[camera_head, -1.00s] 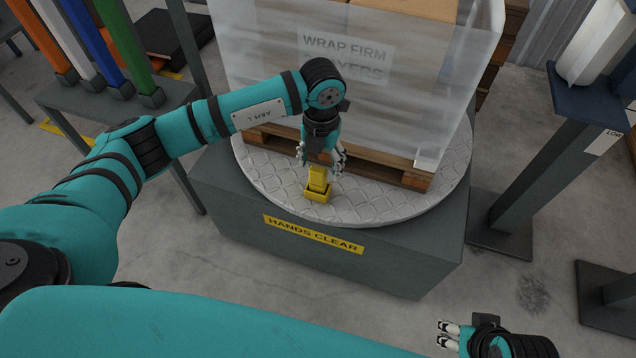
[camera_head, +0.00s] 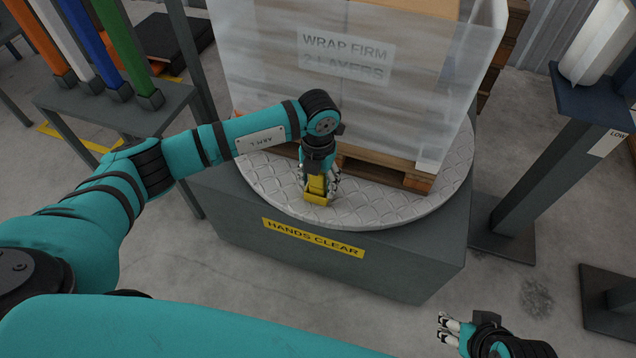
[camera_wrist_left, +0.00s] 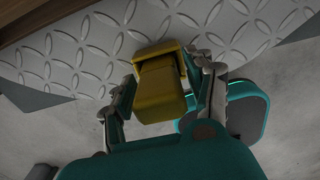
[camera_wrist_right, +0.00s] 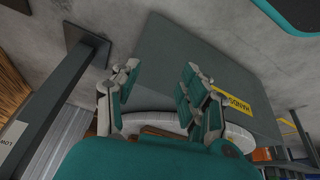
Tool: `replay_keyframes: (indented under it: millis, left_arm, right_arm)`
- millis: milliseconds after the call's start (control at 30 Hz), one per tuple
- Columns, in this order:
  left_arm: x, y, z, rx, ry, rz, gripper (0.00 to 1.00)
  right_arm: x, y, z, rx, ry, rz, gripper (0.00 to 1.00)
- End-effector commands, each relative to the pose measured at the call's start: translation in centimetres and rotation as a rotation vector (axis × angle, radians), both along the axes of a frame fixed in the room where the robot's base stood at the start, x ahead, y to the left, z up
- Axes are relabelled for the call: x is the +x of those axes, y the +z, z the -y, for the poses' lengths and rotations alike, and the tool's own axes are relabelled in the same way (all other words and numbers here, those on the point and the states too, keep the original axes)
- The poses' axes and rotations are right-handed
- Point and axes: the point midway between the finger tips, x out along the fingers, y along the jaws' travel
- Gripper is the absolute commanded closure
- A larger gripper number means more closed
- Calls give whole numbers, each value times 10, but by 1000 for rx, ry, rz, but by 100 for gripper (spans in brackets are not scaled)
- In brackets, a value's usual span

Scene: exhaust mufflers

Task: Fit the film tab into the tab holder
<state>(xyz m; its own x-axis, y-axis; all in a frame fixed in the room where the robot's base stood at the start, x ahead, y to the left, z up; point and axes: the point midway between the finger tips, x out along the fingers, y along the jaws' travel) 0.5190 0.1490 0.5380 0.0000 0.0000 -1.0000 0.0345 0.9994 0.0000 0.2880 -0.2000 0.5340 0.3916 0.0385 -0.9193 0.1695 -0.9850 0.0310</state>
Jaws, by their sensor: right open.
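A yellow piece stands on the turntable (camera_head: 400,205) near its front edge. It has a narrower upper block (camera_head: 317,185) over a wider base (camera_head: 318,199). They look like the film tab and the tab holder, but I cannot tell how deep one sits in the other. My left gripper (camera_head: 319,182) points down over it, its fingers on either side of the upper block. In the left wrist view the yellow block (camera_wrist_left: 162,95) lies between the fingers; whether both touch it is unclear. My right gripper (camera_head: 446,332) is open and empty, away from the turntable, at lower right.
A film-wrapped load of boxes (camera_head: 345,75) on a wooden pallet (camera_head: 385,170) stands close behind the left gripper. A dark pedestal with a "HANDS CLEAR" label (camera_head: 312,238) carries the turntable. Posts (camera_head: 525,160) stand at right, and a rack of coloured bars (camera_head: 125,105) at left.

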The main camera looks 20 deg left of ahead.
Motion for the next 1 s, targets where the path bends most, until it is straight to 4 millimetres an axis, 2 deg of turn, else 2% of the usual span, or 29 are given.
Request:
replay_keyframes:
  millis: [67,333,667,733,867,967,1000]
  left_arm:
    - [0,0,0,0,0,0,58]
    - [0,0,0,0,0,0,93]
    - [0,4,0,0,0,1,94]
    - [1,8,0,0,0,2,94]
    - [1,22,0,-1,-1,4,94]
    - [1,39,0,0,0,4,94]
    - [-1,39,8,-3,-4,1,94]
  right_arm:
    - [0,0,0,0,0,-1,56]
    - [0,0,0,-1,0,-1,56]
    - [-1,1,1,-2,-1,-7,56]
    - [-4,1,1,-5,-1,-22,56]
    - [-22,-1,6,-20,-8,-101,56]
    - [-21,4,6,-19,-7,-96,56]
    - [-21,4,6,-19,-7,-96,56]
